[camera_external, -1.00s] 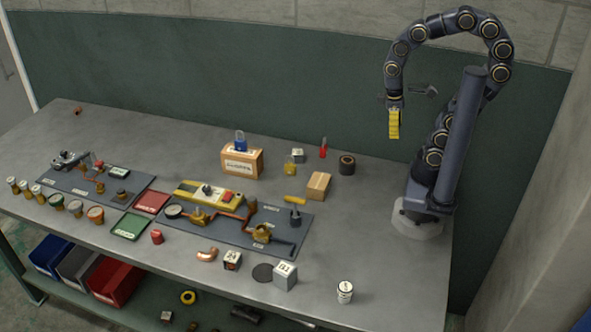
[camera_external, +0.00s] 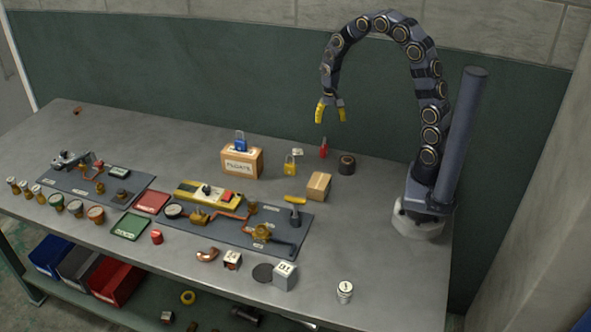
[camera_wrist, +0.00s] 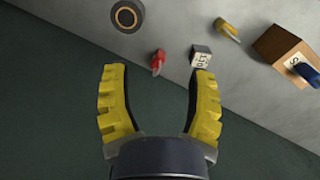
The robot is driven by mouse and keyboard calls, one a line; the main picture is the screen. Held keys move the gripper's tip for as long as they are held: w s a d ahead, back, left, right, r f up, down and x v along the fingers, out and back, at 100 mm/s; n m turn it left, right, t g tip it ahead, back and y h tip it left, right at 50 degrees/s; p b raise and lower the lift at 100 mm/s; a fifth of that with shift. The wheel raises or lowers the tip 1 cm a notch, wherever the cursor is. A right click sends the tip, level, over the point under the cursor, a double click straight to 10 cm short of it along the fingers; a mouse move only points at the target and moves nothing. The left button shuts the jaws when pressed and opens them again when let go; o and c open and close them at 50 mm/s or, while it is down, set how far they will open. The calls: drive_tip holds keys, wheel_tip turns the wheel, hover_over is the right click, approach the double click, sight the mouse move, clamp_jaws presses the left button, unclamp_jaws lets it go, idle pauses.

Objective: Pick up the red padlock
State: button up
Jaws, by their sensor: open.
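The red padlock (camera_external: 323,148) stands near the back edge of the bench, between a small white-labelled cube and a dark ring. It also shows in the wrist view (camera_wrist: 157,61), beyond the fingertips and roughly centred between them. My gripper (camera_external: 330,112) hangs above the back of the bench, with yellow fingers spread apart and nothing between them. In the wrist view my gripper (camera_wrist: 158,75) is open, and the padlock is apart from both fingers.
A dark ring (camera_external: 346,165) and a labelled cube (camera_external: 297,153) flank the padlock. A yellow padlock (camera_external: 290,165), a cardboard block (camera_external: 319,186) and a labelled box (camera_external: 242,162) with a blue padlock (camera_external: 240,141) are nearby. The green wall stands behind the bench.

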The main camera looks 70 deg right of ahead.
sight(324, 146)
drive_tip(key=w+d+f+m, duration=0.1)
drive_tip(key=d+f, duration=0.1)
drive_tip(key=f, duration=0.1)
drive_tip(key=w+d+f+m, duration=0.1)
drive_tip(key=d+f+m, duration=0.1)
drive_tip(key=d+f, duration=0.1)
drive_tip(key=w+d+f+m, duration=0.1)
drive_tip(key=d+f+m, duration=0.1)
drive_tip(key=d+f, duration=0.1)
drive_tip(key=shift+w+d+f+t, duration=0.1)
drive_tip(key=shift+w+f+t, duration=0.05)
drive_tip(key=shift+t, duration=0.15)
drive_tip(key=f, duration=0.3)
drive_tip(key=shift+w+d+f, duration=0.1)
drive_tip(key=shift+d, duration=0.25)
wheel_tip(324, 146, down, 6)
drive_tip(key=shift+w+r, duration=0.1)
drive_tip(key=shift+r, duration=0.1)
clamp_jaws()
